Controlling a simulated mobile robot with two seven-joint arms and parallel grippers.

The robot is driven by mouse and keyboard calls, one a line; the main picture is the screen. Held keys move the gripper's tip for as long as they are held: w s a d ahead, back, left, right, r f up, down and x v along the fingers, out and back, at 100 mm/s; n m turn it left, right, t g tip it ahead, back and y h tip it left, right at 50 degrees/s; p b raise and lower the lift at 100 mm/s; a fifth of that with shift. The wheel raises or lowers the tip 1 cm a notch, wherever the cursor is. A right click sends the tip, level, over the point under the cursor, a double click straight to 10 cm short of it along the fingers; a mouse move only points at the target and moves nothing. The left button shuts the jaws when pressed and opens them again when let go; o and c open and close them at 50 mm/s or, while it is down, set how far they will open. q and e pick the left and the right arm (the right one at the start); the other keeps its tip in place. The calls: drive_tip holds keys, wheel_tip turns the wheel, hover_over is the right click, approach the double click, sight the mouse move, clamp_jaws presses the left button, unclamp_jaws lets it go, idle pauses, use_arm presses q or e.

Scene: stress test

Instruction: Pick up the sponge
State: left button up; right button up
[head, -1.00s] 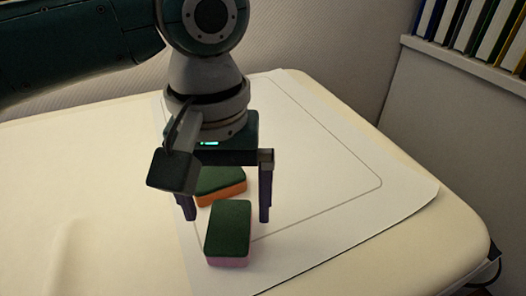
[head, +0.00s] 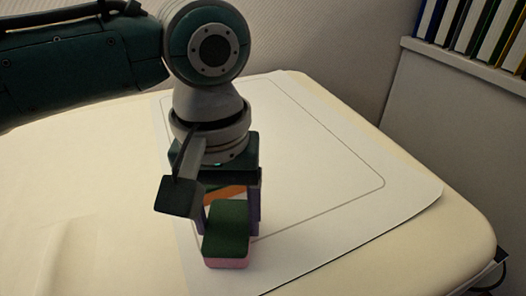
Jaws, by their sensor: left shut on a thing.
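The sponge with a pink base (head: 227,246) lies nearest, just in front of my left gripper, and looks flat. The sponge with an orange base (head: 225,191) is behind it, between the fingers of my left gripper (head: 229,212). The left gripper points down and is shut on this orange sponge. Much of that sponge is hidden by the gripper and the pink sponge, and I cannot tell whether it touches the sheet. My right gripper is not in view.
The white sheet (head: 330,200) with a thin outline lies on a cream table (head: 90,200) with rounded corners. The sheet is clear to the right of the gripper. A shelf of binders (head: 475,35) stands at the back right, beyond the table edge.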

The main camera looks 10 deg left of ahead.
sight(228, 225)
use_arm(q)
drive_tip(key=c, duration=0.5)
drive_tip(key=shift+o, duration=0.2)
wheel_tip(228, 225, up, 20)
drive_tip(key=p, duration=0.7)
